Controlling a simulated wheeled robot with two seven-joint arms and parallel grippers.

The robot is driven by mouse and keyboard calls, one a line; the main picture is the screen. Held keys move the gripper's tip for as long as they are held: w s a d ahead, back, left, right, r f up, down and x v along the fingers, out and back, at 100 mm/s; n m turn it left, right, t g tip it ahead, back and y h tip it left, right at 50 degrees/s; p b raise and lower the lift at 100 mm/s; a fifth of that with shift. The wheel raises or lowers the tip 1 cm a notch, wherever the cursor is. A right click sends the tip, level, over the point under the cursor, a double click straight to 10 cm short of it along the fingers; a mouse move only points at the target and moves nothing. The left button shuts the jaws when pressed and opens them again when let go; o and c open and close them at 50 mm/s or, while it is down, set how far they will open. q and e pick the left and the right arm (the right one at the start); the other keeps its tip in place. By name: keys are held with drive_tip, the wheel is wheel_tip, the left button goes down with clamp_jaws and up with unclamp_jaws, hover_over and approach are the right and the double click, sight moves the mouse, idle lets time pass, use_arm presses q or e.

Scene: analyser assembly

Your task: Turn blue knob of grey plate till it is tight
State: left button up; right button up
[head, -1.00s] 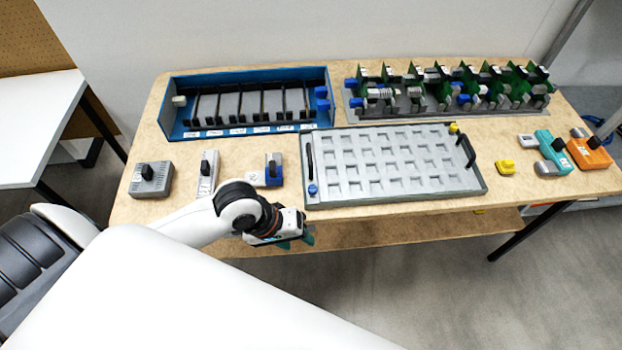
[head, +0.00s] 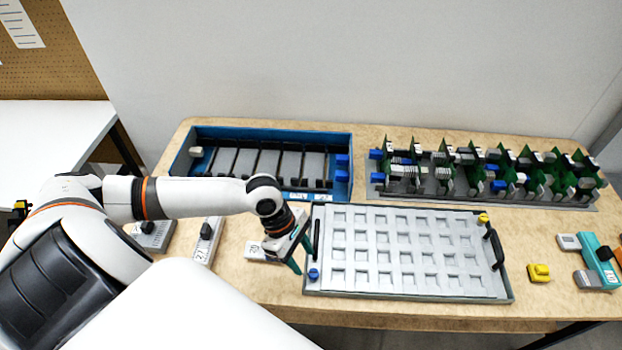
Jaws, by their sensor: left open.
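The grey plate (head: 408,293) lies flat on the wooden table, with a grid of square pockets and a black handle at each short side. Its blue knob (head: 313,274) stands at the front left corner. My left gripper (head: 297,264) hangs just left of and slightly above the blue knob, with its teal fingers pointing down. It is open and looks apart from the knob. My right gripper is not in view.
A yellow knob (head: 484,218) sits at the plate's back right corner. A blue rack (head: 183,160) and a grey tray of green boards (head: 480,202) stand behind. Grey modules (head: 205,240) lie left. A yellow block (head: 539,273) and a teal module (head: 597,262) lie right.

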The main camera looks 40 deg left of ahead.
sight(314, 272)
use_arm(q)
drive_tip(key=x, duration=0.3)
drive_tip(key=shift+w+d+f, duration=0.1)
drive_tip(key=shift+w+f, duration=0.2)
drive_tip(key=shift+w, duration=0.05)
drive_tip(key=shift+x, duration=0.9)
drive_tip(key=shift+d+f, duration=0.1)
drive_tip(key=shift+f, duration=0.25)
drive_tip(key=shift+c, duration=0.6)
clamp_jaws()
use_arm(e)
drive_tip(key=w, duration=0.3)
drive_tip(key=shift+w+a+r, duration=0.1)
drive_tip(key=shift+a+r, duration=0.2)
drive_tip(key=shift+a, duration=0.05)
